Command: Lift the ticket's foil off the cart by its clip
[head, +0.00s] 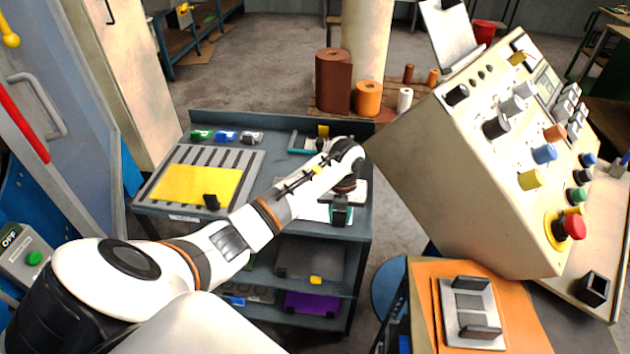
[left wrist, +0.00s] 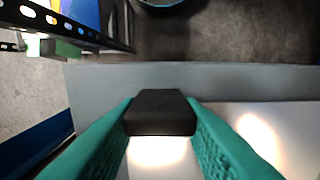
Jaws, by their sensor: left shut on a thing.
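The cart (head: 362,240) stands in front of me with a dark grey top. My left gripper (head: 341,214) is over its right part. In the left wrist view its teal fingers (left wrist: 160,125) are shut on a black clip (left wrist: 160,108). A pale, shiny sheet, seemingly a silver foil (left wrist: 235,112), lies below the clip; in the head view my arm and gripper hide much of this pale foil (head: 312,212). I cannot tell whether it is clear of the cart. A yellow foil (head: 190,184) with its own black clip (head: 211,201) lies on a slatted rack at left. My right gripper is not in view.
Small green (head: 201,134), blue (head: 226,137) and grey items line the cart's back edge. A purple sheet (head: 312,303) lies on a lower shelf. A tilted control panel (head: 480,150) stands close at right. Coloured rolls (head: 333,80) stand behind the cart.

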